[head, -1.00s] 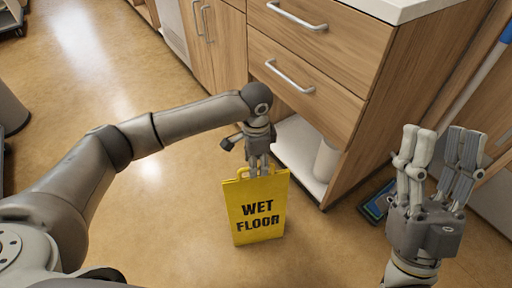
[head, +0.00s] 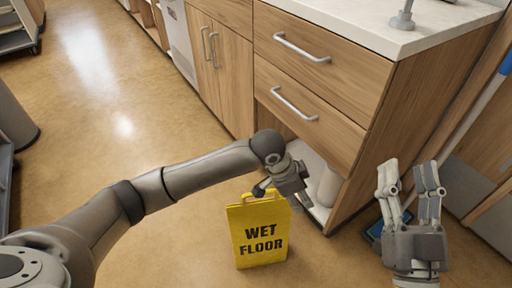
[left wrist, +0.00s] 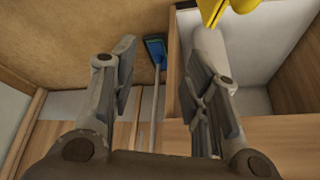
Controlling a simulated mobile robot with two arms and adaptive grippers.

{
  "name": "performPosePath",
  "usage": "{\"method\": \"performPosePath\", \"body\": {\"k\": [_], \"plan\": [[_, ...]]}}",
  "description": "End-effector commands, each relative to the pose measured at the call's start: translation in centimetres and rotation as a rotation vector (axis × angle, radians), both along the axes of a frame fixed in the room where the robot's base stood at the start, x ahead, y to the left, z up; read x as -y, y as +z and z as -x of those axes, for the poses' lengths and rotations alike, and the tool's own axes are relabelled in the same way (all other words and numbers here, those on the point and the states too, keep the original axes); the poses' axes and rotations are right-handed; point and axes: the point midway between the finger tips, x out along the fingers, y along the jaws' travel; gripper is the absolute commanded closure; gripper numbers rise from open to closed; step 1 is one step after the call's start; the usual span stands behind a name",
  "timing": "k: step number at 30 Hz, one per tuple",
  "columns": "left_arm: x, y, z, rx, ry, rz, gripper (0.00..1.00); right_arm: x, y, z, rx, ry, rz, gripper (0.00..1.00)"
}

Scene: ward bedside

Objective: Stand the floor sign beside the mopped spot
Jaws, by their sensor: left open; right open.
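The yellow floor sign (head: 258,232), marked WET FLOOR, stands upright on the floor in front of the wooden cabinet. Its handle is at the top, and a yellow part of it (left wrist: 222,10) shows at the top of the left wrist view. My left gripper (head: 296,192) is beside the sign's top right corner, turned toward the cabinet. The left wrist view shows its fingers (left wrist: 165,65) spread with nothing between them. My right gripper (head: 410,172) is open and empty, raised at the right. I cannot tell a mopped spot from the bright reflections on the floor.
The cabinet (head: 305,75) with drawers stands close behind the sign. A mop with a blue head (left wrist: 155,48) is near its right side; my right gripper partly hides it in the head view. The floor (head: 100,120) at the left is open.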

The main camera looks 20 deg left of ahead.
Motion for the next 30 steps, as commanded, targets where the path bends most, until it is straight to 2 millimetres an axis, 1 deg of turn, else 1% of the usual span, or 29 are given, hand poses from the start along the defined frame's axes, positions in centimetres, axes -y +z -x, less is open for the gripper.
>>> {"method": "performPosePath", "body": {"k": [1, 2, 3, 4, 6, 7, 8, 9, 10, 11, 12, 14, 15, 17, 18, 21, 24, 25, 27, 30], "plan": [[2.8, 0.3, 0.8, 0.049, 0.006, 0.113, 0.57, 0.0, 0.0, 0.0, 0.0, 0.0, 0.0, 0.54], [4.0, 0.8, 1.0, 0.085, 0.015, 0.174, 0.57, 0.0, 0.0, 0.0, 0.0, 0.0, 0.0, 0.54], [5.5, 1.7, 1.1, 0.133, 0.032, 0.257, 0.57, 0.0, 0.0, 0.0, 0.001, 0.0, 0.0, 0.54], [6.4, 2.4, 1.2, 0.169, 0.049, 0.318, 0.57, 0.0, 0.0, 0.0, 0.001, 0.0, 0.0, 0.54], [8.0, 4.6, 1.3, 0.256, 0.095, 0.459, 0.57, 0.0, 0.0, 0.0, 0.001, 0.0, 0.0, 0.54], [8.4, 5.7, 1.3, 0.295, 0.118, 0.517, 0.57, 0.0, 0.0, 0.0, 0.001, 0.0, 0.0, 0.54], [8.6, 6.7, 1.4, 0.334, 0.143, 0.572, 0.57, 0.0, 0.0, 0.0, 0.001, 0.0, 0.0, 0.54], [8.5, 8.3, 1.4, 0.389, 0.178, 0.644, 0.57, 0.0, 0.0, 0.0, 0.001, 0.0, -0.001, 0.54], [8.3, 9.4, 1.4, 0.431, 0.207, 0.693, 0.57, 0.0, 0.0, 0.0, 0.001, 0.0, -0.001, 0.54], [7.9, 10.6, 1.5, 0.473, 0.238, 0.742, 0.57, 0.0, 0.0, 0.0, 0.001, 0.0, -0.001, 0.54], [7.1, 12.1, 1.6, 0.532, 0.28, 0.801, 0.57, 0.0, 0.0, 0.0, 0.001, 0.0, -0.001, 0.54], [5.4, 14.3, 1.9, 0.627, 0.344, 0.88, 0.57, 0.0, 0.0, 0.0, 0.001, 0.001, -0.001, 0.54], [4.0, 15.8, 2.2, 0.695, 0.388, 0.923, 0.57, 0.0, 0.0, 0.0, 0.001, 0.001, -0.001, 0.54], [1.6, 17.8, 2.9, 0.798, 0.45, 0.976, 0.57, 0.0, 0.0, 0.0, 0.001, 0.001, -0.001, 0.54], [-0.1, 19.1, 3.5, 0.866, 0.488, 1.003, 0.57, 0.0, 0.0, 0.0, 0.001, 0.001, -0.001, 0.54], [-4.0, 21.6, 5.3, 1.027, 0.56, 1.035, 0.57, 0.0, 0.0, 0.0, 0.001, 0.0, -0.001, 0.54], [-6.9, 23.5, 7.0, 1.154, 0.599, 1.038, 0.57, 0.0, 0.0, 0.0, 0.001, 0.0, -0.001, 0.54], [-7.6, 23.8, 7.5, 1.182, 0.606, 1.037, 0.57, 0.0, 0.0, 0.0, 0.001, 0.0, -0.001, 0.54], [-8.6, 24.6, 8.3, 1.232, 0.616, 1.033, 0.57, 0.0, 0.0, 0.0, 0.001, 0.0, -0.001, 0.54], [-9.3, 25.1, 8.9, 1.268, 0.619, 1.028, 0.57, 0.0, 0.0, 0.0, 0.001, 0.0, -0.001, 0.54]]}}
